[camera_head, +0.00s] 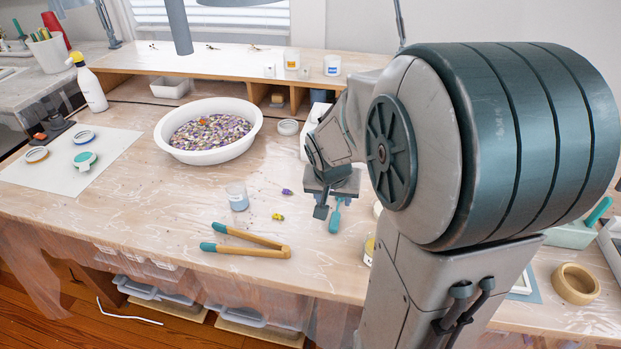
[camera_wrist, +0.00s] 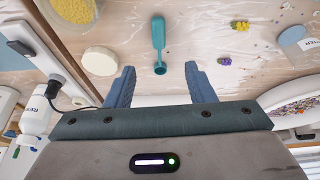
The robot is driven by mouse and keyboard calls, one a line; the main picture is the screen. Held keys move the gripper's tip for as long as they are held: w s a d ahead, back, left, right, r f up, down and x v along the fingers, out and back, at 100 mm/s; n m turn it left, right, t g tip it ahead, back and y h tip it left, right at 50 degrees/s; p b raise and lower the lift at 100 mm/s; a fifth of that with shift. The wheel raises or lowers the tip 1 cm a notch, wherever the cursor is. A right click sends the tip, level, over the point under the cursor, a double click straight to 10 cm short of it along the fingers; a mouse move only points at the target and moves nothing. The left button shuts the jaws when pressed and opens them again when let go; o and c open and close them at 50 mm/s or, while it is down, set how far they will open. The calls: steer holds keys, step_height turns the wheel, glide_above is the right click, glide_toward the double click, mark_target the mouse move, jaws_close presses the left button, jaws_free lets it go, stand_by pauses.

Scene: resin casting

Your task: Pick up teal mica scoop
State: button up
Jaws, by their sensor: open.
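In the wrist view my gripper (camera_wrist: 158,88) is open, with one blue finger on each side of the scoop's line. The fingers are apart from the scoop, and nothing is between them. The exact height above the table cannot be told.
Wooden tongs (camera_head: 250,243), a cup (camera_head: 238,197) and yellow and purple bits (camera_head: 278,217) lie left of my gripper. A white basin (camera_head: 209,133) stands behind. A white disc (camera_wrist: 100,61) and a container of yellow grains (camera_wrist: 60,20) lie near the scoop.

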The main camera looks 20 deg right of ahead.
steer(key=b, duration=0.2)
glide_above(335, 215)
steer(key=s+a, duration=0.1)
steer(key=s, duration=0.1)
steer(key=shift+m, duration=0.3)
step_height(335, 215, down, 8)
steer(key=shift+a, duration=0.1)
steer(key=shift+b+x, duration=0.55)
steer(key=shift+x, duration=2.2)
steer(key=c, duration=1.1)
